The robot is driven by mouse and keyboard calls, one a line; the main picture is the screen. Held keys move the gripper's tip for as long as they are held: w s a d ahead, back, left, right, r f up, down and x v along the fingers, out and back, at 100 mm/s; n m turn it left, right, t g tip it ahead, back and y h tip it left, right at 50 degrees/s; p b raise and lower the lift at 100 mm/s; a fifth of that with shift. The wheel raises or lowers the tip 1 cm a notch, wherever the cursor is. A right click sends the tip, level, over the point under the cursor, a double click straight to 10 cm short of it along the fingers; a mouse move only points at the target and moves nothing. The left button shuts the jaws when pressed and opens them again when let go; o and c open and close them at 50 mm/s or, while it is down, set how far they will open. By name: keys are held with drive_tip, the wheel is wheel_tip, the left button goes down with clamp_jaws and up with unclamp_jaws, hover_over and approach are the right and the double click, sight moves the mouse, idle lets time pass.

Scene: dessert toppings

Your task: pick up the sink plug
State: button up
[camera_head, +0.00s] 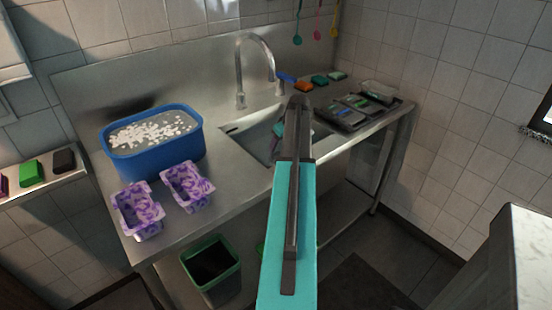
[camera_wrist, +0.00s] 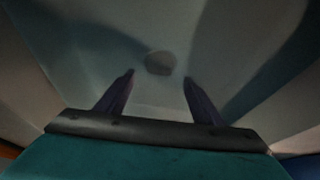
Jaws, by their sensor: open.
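A small dark grey round piece, which looks like the sink plug (camera_wrist: 159,63), lies on the sink floor in the wrist view. My gripper (camera_wrist: 159,77) is open, with its two dark fingers apart and nothing between them. The plug shows just beyond the fingertips, roughly centred between them; I cannot tell the exact height gap. In the head view my arm reaches over the sink (camera_head: 242,142) and hides much of the basin. The plug and my fingertips cannot be made out there.
A blue tub (camera_head: 155,168) with white pieces in water and two purple patterned containers (camera_head: 138,228) (camera_head: 187,187) stand left of the sink. A faucet (camera_head: 240,75) rises behind it. A dark tray (camera_head: 372,98) sits on the right. The sink walls close in around my gripper.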

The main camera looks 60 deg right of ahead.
sight(276, 153)
drive_tip(key=shift+p+x, duration=0.6)
drive_tip(key=shift+x, duration=1.9)
drive_tip(key=shift+d, duration=0.1)
drive_tip(key=shift+c, duration=0.2)
drive_tip(key=c, duration=1.1)
